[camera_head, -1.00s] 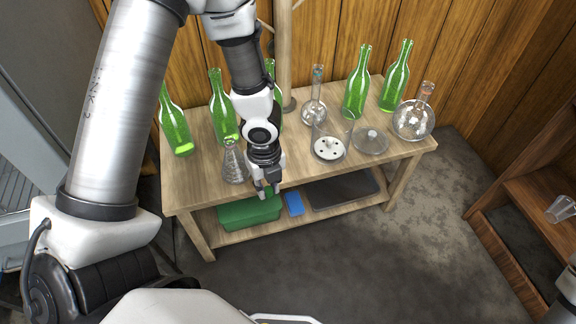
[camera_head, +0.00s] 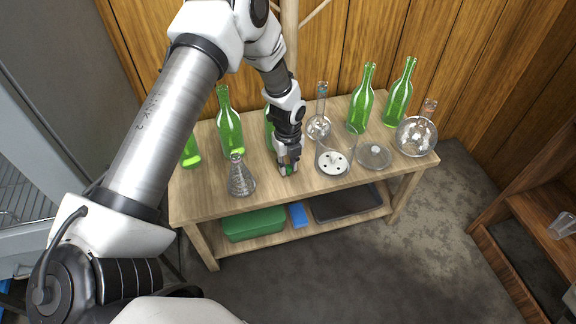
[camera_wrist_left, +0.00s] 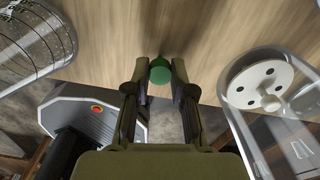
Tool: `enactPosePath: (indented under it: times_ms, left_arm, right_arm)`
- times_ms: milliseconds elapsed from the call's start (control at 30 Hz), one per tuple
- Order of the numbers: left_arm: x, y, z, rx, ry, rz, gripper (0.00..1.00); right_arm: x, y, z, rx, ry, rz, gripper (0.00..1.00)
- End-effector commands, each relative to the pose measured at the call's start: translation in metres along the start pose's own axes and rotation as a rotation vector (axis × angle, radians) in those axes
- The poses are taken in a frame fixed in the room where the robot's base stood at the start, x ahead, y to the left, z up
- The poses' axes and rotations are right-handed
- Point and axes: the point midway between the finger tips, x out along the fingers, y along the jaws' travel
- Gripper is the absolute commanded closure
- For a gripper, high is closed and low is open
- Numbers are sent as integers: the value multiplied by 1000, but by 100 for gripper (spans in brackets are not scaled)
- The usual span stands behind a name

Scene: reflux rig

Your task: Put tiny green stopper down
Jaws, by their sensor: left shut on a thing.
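The tiny green stopper (camera_wrist_left: 160,71) is between the fingertips of my left gripper (camera_wrist_left: 160,82) in the left wrist view, with wood tabletop beyond it. In the head view my left gripper (camera_head: 288,170) points down over the front part of the wooden table (camera_head: 215,200), between the conical flask and the clear vessel with a white perforated disc. A bit of green shows at its fingertips. I cannot tell whether the stopper touches the tabletop. My right gripper is not in view.
The conical flask (camera_head: 240,178) stands left of the gripper. The clear vessel with the white disc (camera_head: 332,162) is close on its right, then a glass dish (camera_head: 374,155) and a round flask (camera_head: 416,136). Green bottles (camera_head: 229,125) stand behind. A green box (camera_head: 253,224) sits on the lower shelf.

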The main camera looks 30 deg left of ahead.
Motion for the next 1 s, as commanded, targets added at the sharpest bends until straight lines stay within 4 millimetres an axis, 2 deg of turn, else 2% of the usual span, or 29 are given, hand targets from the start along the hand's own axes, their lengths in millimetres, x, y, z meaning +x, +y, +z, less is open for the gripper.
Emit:
enactPosePath:
  times_ms: [233, 267, 300, 667, 767, 1000]
  left_arm:
    - [4, 0, 0, 0, 0, 0, 88]
    - [2, 0, 0, 0, -1, -1, 66]
    - [2, 0, 0, 0, -1, -1, 52]
    - [-3, 0, 0, 0, -1, -1, 52]
    - [-18, -1, 0, 0, -1, -3, 52]
    - [-80, -1, 0, -1, -1, -4, 52]
  right_arm:
    - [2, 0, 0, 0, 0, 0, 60]
    - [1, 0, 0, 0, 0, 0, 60]
    - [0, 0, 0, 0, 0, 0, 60]
    - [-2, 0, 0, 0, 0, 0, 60]
    - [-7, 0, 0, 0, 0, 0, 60]
    - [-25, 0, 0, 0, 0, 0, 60]
